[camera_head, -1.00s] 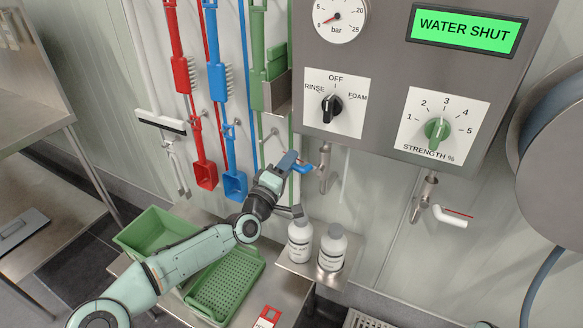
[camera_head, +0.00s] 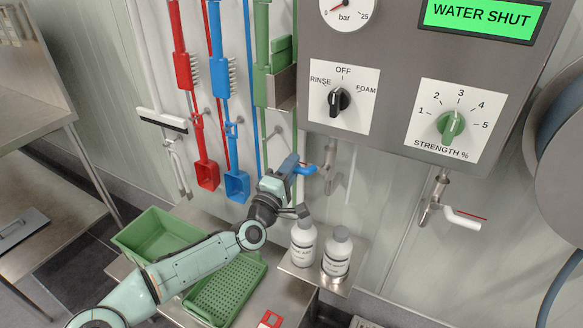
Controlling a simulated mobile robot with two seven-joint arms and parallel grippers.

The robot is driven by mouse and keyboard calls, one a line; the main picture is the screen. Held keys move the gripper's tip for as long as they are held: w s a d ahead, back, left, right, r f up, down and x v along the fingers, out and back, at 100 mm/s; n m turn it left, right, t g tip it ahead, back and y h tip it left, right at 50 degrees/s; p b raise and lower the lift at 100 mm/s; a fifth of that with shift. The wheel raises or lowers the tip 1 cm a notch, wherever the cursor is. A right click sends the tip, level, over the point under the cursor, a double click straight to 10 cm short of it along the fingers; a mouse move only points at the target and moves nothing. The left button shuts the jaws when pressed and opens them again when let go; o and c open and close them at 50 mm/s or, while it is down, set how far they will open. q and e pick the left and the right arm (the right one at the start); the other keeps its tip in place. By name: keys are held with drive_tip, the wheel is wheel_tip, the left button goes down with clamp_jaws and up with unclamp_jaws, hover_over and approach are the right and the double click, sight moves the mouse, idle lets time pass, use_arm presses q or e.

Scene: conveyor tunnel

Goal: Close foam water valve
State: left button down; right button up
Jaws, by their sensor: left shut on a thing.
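A pipe valve (camera_head: 331,165) hangs under the left part of the grey control panel. Its blue lever (camera_head: 306,169) points left, across the pipe. My left gripper (camera_head: 291,168) is at the lever's left end and shut on it, partly hiding it. A second valve (camera_head: 433,200), further right, has a white lever with a red strip (camera_head: 463,217), pointing right. The green display (camera_head: 480,14) reads WATER SHUT. The black selector knob (camera_head: 339,101) points up, about at OFF. My right gripper is not in view.
Two white bottles (camera_head: 303,243) (camera_head: 336,253) stand on a small shelf just below my left gripper. Green crates (camera_head: 158,232) lie on the steel table under my left arm. Red and blue brushes and scoops hang on the wall to the left.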

use_arm(q)
drive_tip(key=c, duration=1.1)
unclamp_jaws()
drive_tip(key=shift+f, duration=0.1)
drive_tip(key=p+v, duration=0.2)
drive_tip(key=v, duration=1.1)
drive_tip(key=shift+s, duration=0.2)
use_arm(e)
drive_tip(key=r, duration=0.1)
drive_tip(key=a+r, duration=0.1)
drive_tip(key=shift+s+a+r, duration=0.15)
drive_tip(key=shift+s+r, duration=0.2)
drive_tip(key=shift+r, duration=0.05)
